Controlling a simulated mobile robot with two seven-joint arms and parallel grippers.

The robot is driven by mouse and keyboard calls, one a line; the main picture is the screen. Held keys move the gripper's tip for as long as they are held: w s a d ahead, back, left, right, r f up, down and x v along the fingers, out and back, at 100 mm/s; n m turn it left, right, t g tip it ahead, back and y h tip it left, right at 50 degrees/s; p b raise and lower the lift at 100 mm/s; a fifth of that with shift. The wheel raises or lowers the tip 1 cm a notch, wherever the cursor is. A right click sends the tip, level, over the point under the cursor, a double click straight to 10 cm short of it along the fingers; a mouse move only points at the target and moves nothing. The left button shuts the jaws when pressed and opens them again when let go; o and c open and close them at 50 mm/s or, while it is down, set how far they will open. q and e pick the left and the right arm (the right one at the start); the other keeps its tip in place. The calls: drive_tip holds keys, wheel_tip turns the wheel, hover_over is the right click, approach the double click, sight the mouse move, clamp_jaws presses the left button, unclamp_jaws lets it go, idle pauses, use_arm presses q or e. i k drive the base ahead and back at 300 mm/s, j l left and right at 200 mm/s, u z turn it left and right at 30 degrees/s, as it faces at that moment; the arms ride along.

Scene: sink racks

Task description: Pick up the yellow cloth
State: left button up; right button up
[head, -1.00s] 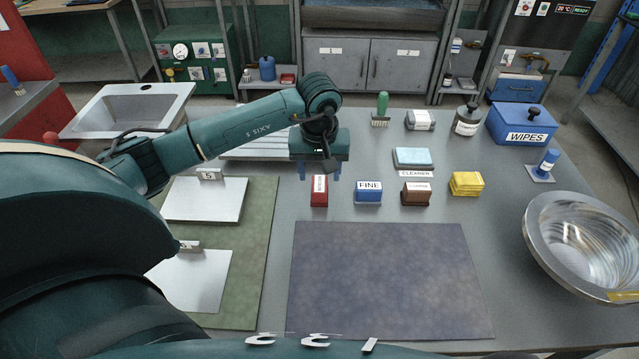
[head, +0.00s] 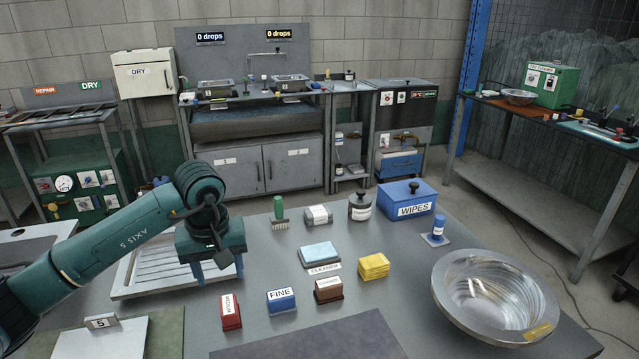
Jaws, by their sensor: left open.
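The yellow cloth (head: 373,266) looks like a small folded, layered stack. It lies flat on the grey table, right of the light blue pad (head: 320,254) and behind and right of the brown block (head: 328,290). My left gripper (head: 215,269) points down, open and empty, over the right end of the ribbed drainboard, behind the red block (head: 231,312). It is well to the left of the cloth and apart from it. The cloth is fully visible. My right gripper is not in view.
A blue block (head: 282,300) stands between the red and brown blocks. Behind the cloth are a green-handled brush (head: 279,213), a dark-topped bottle (head: 360,206) and the blue WIPES box (head: 407,203). A large metal bowl (head: 495,295) stands to the right. Bare table surrounds the cloth.

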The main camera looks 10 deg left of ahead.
sight(377, 266)
drive_tip(key=k, duration=1)
